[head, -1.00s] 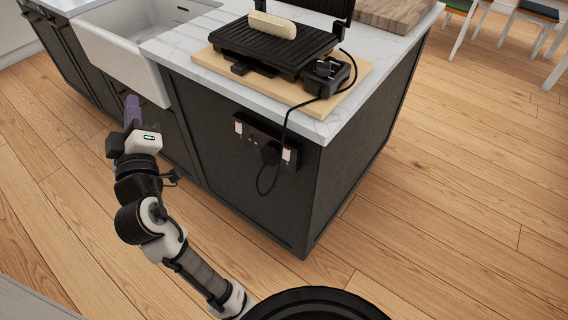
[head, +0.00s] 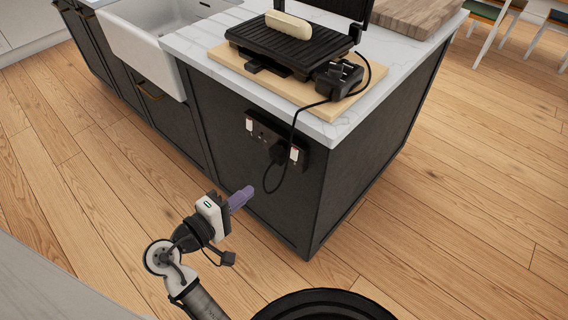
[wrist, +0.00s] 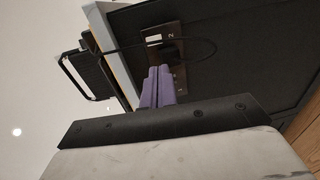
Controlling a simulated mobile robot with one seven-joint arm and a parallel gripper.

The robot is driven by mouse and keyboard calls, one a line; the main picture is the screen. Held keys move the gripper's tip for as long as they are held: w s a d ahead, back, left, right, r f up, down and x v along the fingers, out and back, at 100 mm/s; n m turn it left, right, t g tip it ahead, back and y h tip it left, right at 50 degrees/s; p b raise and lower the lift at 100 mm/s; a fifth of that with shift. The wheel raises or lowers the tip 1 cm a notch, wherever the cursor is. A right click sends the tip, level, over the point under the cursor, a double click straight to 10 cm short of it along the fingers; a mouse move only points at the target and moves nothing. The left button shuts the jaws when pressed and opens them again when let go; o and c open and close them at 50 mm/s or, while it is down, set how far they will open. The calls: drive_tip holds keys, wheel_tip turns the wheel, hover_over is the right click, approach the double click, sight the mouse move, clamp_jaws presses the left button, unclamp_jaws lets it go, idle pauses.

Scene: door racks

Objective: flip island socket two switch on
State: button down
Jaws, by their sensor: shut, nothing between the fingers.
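The black double socket (head: 274,141) is on the dark end panel of the island, with a white switch near each end. A black plug (head: 279,153) sits in its right half and its cord loops below and up to the grill. The socket also shows in the wrist view (wrist: 153,55), seen turned, with a white switch at its upper part and the plug and cord by it. My gripper (head: 248,191) is shut and empty, its purple fingers together, below and left of the socket and apart from it. In the wrist view the fingers (wrist: 157,84) overlap the socket's lower part.
A black grill (head: 290,47) with a pale roll-like item (head: 288,26) on it stands on a wooden board (head: 340,110) on the white worktop. A white sink (head: 145,40) is at the left.

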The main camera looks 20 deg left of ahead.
sight(293, 159)
drive_tip(key=p+x, duration=0.2)
drive_tip(key=x, duration=1.1)
drive_tip(key=shift+r, duration=0.1)
drive_tip(key=shift+w+d+p, duration=0.2)
drive_tip(key=shift+w+p, duration=0.1)
drive_tip(key=shift+w, duration=0.25)
drive_tip(key=shift+w, duration=0.15)
drive_tip(key=shift+f, duration=0.25)
